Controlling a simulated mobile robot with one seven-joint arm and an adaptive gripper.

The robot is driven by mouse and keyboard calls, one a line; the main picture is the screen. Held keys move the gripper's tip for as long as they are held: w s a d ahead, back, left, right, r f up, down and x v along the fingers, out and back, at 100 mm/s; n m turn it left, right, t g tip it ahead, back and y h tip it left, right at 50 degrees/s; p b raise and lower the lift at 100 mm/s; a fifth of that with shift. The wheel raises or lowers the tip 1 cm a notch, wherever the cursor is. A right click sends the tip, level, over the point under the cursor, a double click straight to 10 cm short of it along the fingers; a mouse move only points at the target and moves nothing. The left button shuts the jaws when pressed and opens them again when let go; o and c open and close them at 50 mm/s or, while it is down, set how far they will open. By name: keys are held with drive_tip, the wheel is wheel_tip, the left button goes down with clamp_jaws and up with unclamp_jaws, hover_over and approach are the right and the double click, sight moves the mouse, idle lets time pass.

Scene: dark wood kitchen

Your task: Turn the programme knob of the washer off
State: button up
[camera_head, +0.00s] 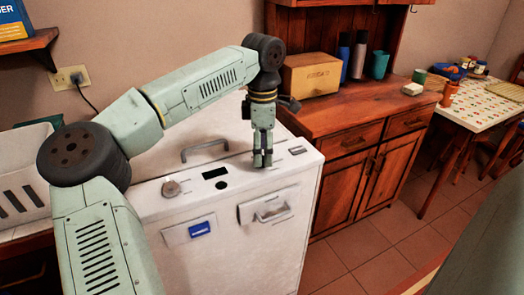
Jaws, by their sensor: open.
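The white washer (240,258) stands in the middle of the view, in front of my arm. A round grey-brown knob (171,188) sits at the left of its sloped top panel. To its right are a dark display (215,173) and a small black round spot (221,185). Which way the knob points is too small to tell.
A grey bar handle (205,148) rises behind the panel. A drawer handle (270,212) and a blue latch (200,229) are on the washer's front. A white basket (25,190) stands at the left. A wooden cabinet (355,115) with a box (311,75) stands at the right.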

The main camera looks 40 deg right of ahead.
drive_tip(key=shift+f, duration=0.9)
drive_tip(key=shift+c, duration=0.2)
drive_tip(key=c, duration=1.1)
